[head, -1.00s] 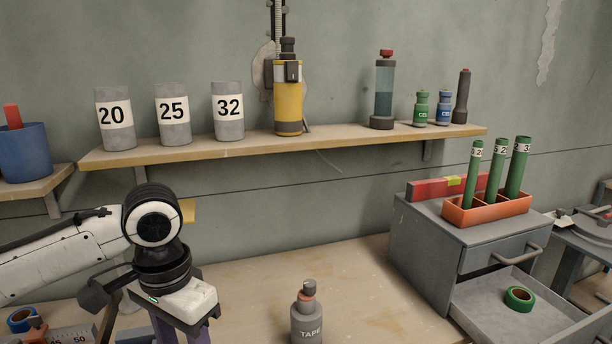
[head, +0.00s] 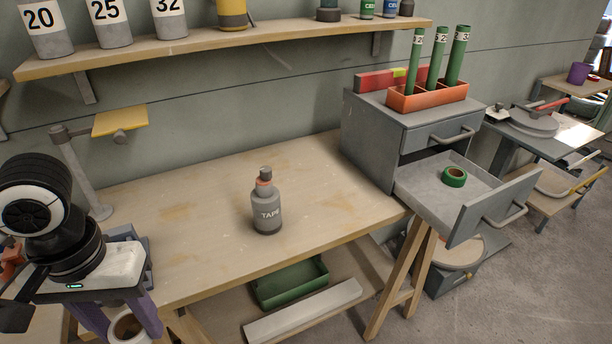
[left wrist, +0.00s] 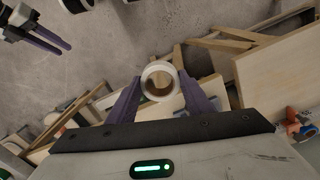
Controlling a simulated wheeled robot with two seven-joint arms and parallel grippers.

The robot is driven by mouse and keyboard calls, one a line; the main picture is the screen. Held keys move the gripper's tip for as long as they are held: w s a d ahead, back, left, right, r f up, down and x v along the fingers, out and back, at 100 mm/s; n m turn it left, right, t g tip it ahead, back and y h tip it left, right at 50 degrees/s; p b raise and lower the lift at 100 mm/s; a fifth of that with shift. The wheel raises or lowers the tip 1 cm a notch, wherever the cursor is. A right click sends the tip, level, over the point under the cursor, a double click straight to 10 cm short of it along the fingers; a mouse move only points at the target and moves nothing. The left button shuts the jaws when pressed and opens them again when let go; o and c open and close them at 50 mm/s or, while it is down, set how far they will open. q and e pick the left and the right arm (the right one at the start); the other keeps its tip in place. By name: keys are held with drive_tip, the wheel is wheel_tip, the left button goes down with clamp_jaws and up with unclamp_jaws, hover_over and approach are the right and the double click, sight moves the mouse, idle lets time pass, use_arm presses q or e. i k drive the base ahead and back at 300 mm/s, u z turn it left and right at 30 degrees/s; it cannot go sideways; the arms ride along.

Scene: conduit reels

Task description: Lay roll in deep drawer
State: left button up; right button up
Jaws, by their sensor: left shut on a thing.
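A pale roll with a brown core (head: 125,329) sits at the bottom left of the head view, between the purple fingers of my left gripper (head: 122,317). The left wrist view shows the roll (left wrist: 160,66) gripped between both fingers, its hole facing the camera. The grey cabinet (head: 370,140) has its lower drawer (head: 420,183) pulled open, with a green tape roll (head: 454,177) lying in it. The upper drawer (head: 440,134) is shut. My left gripper is far left of the cabinet. My right gripper (left wrist: 62,44) shows small in the left wrist view; its opening is unclear.
A lamp-like stand with a yellow top (head: 120,121) is at left. An orange holder with green tubes (head: 428,96) tops the cabinet. A green bin (head: 290,283) sits below.

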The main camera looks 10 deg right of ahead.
sight(444, 207)
drive_tip(key=k, duration=1.1)
drive_tip(key=u, duration=0.15)
drive_tip(key=i, duration=1.15)
drive_tip(key=z, duration=1.15)
drive_tip(key=i, duration=0.7)
drive_tip(key=z, duration=0.75)
drive_tip(key=i, duration=0.45)
